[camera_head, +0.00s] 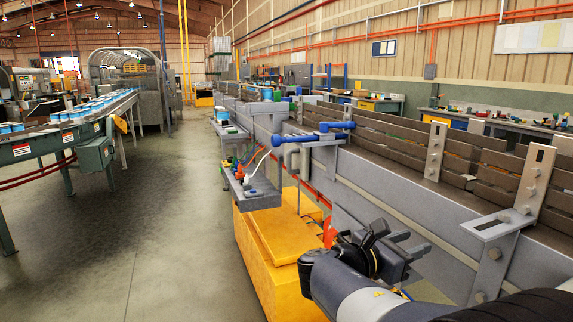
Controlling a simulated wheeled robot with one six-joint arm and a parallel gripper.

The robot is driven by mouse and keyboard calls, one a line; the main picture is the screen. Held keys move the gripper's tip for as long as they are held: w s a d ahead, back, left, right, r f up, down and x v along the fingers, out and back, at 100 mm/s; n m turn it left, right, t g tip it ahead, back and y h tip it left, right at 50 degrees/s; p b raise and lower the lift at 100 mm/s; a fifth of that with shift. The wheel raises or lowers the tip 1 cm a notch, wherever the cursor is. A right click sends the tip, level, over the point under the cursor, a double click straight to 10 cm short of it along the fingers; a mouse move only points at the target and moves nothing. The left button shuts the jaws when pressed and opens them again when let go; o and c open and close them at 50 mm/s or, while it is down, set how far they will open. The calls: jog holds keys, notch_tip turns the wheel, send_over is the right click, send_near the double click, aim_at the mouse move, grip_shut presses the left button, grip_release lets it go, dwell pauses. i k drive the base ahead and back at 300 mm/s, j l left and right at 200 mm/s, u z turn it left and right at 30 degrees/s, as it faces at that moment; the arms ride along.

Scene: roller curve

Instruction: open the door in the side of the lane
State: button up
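The lane (400,202) runs from the right foreground toward the back, with a smooth grey side wall facing me. I cannot make out clearly which part of this wall is the door, or whether it stands open or shut. Upright slotted brackets (435,150) and a blue pipe-like fitting (318,134) are on the lane side. My gripper (412,250) is in front of the lane wall at lower right, pointing right. Its two grey fingers look apart with nothing between them. I cannot tell whether it touches the wall.
A yellow cabinet (270,235) stands below the lane, left of my arm. A grey shelf (254,196) with small items juts out above it. A conveyor with blue-and-white tubs (82,112) is at left. The floor (170,210) between is clear.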

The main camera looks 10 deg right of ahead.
aim_at(296, 159)
jog(key=i+j, duration=0.2)
jog(key=i, duration=0.25)
jog(key=i+j+u, duration=0.1)
jog(key=i, duration=0.35)
jog(key=i+j, duration=0.3)
jog(key=i, duration=0.15)
jog(key=i+j+u, duration=0.1)
jog(key=i, duration=0.4)
